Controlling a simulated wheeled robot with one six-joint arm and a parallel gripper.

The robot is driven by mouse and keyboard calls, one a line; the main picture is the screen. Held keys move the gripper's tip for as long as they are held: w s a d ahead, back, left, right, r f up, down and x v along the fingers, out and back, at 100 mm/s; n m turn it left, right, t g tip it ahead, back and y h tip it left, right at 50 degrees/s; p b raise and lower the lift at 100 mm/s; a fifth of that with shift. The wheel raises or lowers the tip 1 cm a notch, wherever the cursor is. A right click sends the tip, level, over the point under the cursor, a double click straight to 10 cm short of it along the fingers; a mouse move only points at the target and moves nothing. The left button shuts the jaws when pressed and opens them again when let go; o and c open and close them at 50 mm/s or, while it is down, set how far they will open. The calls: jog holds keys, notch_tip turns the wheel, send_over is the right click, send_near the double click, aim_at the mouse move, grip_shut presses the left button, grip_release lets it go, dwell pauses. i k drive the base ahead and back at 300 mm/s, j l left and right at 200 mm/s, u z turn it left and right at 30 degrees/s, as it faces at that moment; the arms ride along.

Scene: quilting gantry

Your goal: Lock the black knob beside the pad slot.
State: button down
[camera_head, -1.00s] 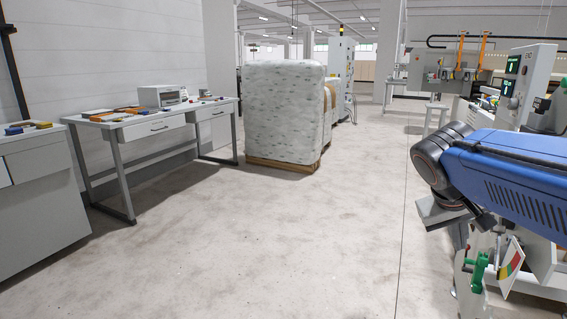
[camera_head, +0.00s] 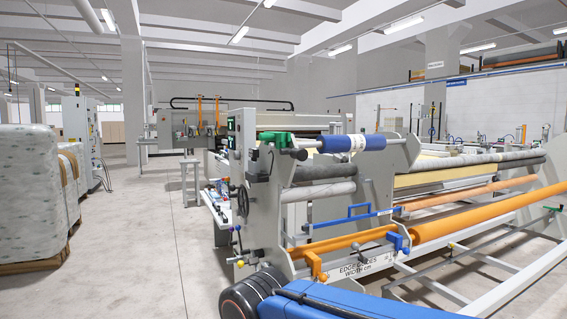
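The quilting gantry machine (camera_head: 290,225) stands at the centre and right, with its grey end frame facing me. A dark round knob or handwheel (camera_head: 242,200) shows at the left side of this end frame. It is small, and I cannot tell whether it is the task's black knob or whether it is locked. I cannot make out a pad slot. My blue arm lies across the bottom edge, in front of the machine's lower frame. My gripper is not in view.
Orange rollers (camera_head: 480,215) and rails run off to the right. A blue clamp (camera_head: 398,242) and a green lever (camera_head: 281,141) stick out from the frame. Wrapped pallet goods (camera_head: 30,190) stand at the left. The floor (camera_head: 150,240) between is clear.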

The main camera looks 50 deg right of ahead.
aim_at(301, 155)
jog(key=z, duration=1.15)
